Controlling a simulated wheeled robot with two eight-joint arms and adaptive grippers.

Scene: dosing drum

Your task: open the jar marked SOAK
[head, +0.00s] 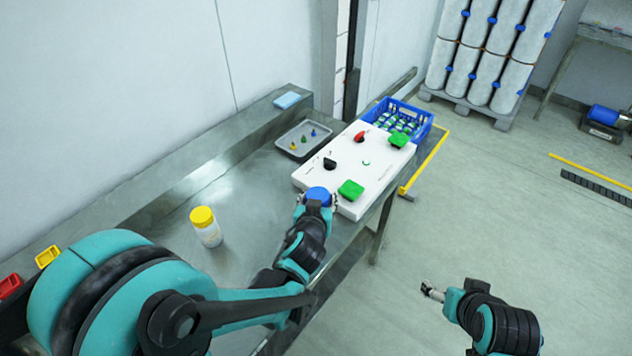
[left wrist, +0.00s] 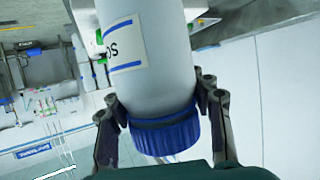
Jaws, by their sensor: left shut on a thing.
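A white jar (left wrist: 150,60) with a ribbed blue lid (left wrist: 165,133) fills the left wrist view. Its label shows only in part, with a couple of letters readable, so the full word cannot be read. My left gripper (left wrist: 160,120) is shut on the blue lid, one finger on each side. In the head view the blue lid (head: 317,193) shows at the left gripper (head: 317,201), by the near end of the white panel; the jar body is hidden there. My right gripper (head: 432,291) is apart, over the floor; its fingers are too small to judge.
A yellow-lidded white jar (head: 206,228) stands on the steel bench (head: 250,215). The white panel (head: 335,180) bears knobs and green buttons. A grey tray (head: 303,140) holds small coloured pieces, and a blue crate (head: 421,134) stands behind. The bench around the yellow-lidded jar is clear.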

